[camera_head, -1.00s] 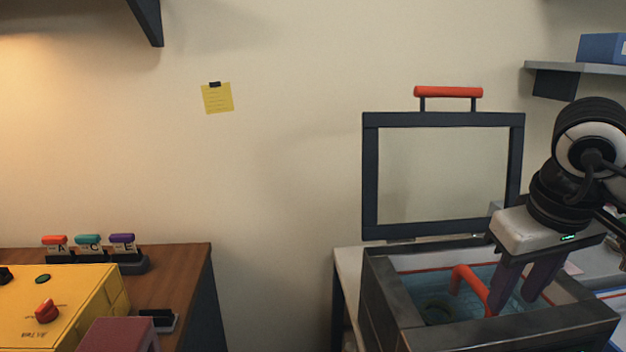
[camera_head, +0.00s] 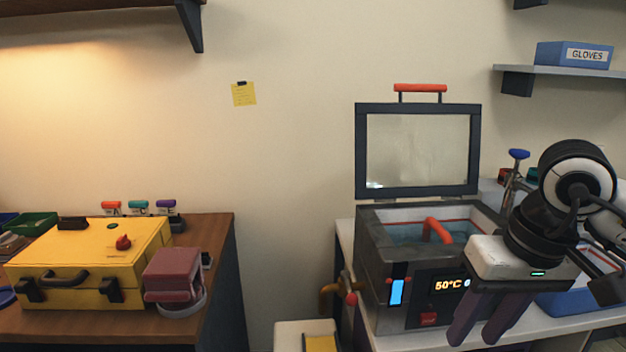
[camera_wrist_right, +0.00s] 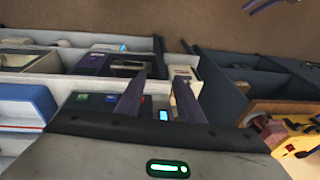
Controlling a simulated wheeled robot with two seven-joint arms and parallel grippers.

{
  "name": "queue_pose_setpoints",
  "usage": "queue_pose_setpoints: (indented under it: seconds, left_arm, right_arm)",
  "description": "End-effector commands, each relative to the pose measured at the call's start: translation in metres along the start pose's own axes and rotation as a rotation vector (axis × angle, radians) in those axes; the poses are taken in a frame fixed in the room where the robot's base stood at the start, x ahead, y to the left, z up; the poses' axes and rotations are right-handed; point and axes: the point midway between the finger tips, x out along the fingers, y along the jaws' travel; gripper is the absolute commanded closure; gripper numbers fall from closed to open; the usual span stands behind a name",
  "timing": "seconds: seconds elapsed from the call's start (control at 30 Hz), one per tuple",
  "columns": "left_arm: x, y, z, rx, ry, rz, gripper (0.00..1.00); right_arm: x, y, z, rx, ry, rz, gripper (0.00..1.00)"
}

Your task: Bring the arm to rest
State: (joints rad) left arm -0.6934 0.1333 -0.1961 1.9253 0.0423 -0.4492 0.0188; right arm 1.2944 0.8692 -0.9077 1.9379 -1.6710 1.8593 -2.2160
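My right gripper (camera_head: 473,340) hangs fingers-down in front of the right side of the heated bath (camera_head: 372,262) in the head view. Its two dark purple fingers are apart with nothing between them; they also show apart and empty in the right wrist view (camera_wrist_right: 158,100). The bath's framed lid (camera_head: 417,108) stands open. A red handle (camera_head: 437,229) rises from inside the bath, clear of the gripper. My left gripper is outside the head view. Thin purple pieces at the top right of the right wrist view may be its fingers, cut off by the edge.
A yellow case (camera_head: 90,262) and a maroon device (camera_head: 172,272) stand on the wooden bench at left. The bath display reads 50°C. A shelf with a gloves box (camera_head: 573,55) is above. Floor separates the benches.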

Motion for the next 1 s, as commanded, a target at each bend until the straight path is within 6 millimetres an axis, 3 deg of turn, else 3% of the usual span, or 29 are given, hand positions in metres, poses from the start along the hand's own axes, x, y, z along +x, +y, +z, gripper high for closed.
queue_pose_setpoints:
  seconds: [0.23, 0.37, 0.5, 0.57, 0.7, 0.77, 0.83, 0.87, 1.0]
  left_arm:
    - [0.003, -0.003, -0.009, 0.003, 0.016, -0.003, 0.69]
    - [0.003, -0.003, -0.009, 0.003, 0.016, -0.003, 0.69]
    - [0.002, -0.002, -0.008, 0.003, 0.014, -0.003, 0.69]
    - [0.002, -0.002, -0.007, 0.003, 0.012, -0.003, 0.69]
    - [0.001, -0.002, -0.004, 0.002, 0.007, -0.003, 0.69]
    - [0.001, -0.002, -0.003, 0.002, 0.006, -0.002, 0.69]
    - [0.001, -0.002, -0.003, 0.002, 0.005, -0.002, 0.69]
    - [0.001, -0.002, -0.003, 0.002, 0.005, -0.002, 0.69]
    - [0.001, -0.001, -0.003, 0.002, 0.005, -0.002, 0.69]
  right_arm:
    - [0.036, -0.078, 0.029, 0.15, -0.152, -0.297, 0.66]
    - [0.047, -0.144, 0.057, 0.34, -0.346, -0.55, 0.66]
    - [0.028, -0.22, 0.081, 0.711, -0.72, -0.88, 0.66]
    - [0.013, -0.241, 0.08, 0.899, -0.916, -0.998, 0.66]
    - [-0.011, -0.255, 0.051, 1.373, -1.43, -1.198, 0.66]
    - [-0.009, -0.246, 0.032, 1.585, -1.676, -1.248, 0.66]
    - [0.005, -0.226, 0.009, 1.833, -1.98, -1.275, 0.66]
    - [0.015, -0.215, 0.0, -1.937, 2.116, 1.278, 0.66]
    - [0.095, -0.152, -0.018, -1.496, 1.75, 0.757, 0.66]
